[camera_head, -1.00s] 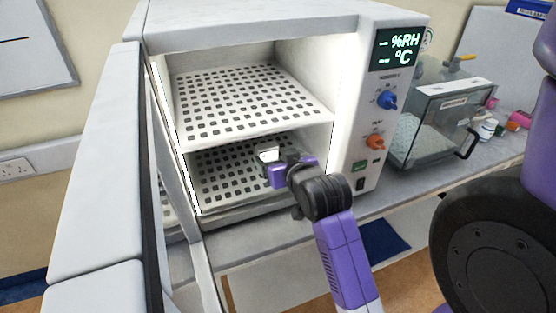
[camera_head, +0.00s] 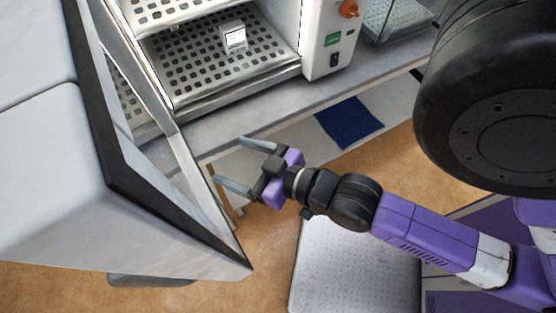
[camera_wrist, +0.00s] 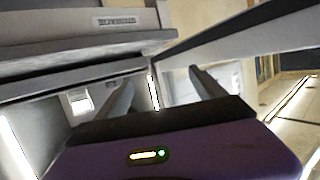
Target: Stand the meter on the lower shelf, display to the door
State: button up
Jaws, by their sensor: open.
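The meter (camera_head: 233,37) is a small white box standing on the perforated lower shelf (camera_head: 200,74) of the cabinet. Its display faces out toward the open door side. In the wrist view the meter (camera_wrist: 79,101) shows small at the left, beyond my fingers. My gripper (camera_head: 228,163) is open and empty, outside the cabinet, in front of and below the shelf edge. The gripper is well apart from the meter. In the wrist view my gripper's two fingers (camera_wrist: 160,92) are spread with nothing between them.
The cabinet door (camera_head: 110,150) stands open at the left, close to my fingers. The bench edge (camera_head: 290,105) runs below the cabinet. The control panel (camera_head: 330,35) is right of the opening. A glass box (camera_head: 395,20) stands further right.

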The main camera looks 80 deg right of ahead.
jog(key=s+a+r+n+t+y, duration=0.1)
jog(key=s+a+r+n+y, duration=0.1)
jog(key=s+a, duration=0.4)
jog(key=s+n+y, duration=0.1)
jog(key=s+y, duration=0.1)
jog(key=s, duration=0.1)
jog(key=shift+s+a+r, duration=0.35)
jog(key=shift+f, duration=0.1)
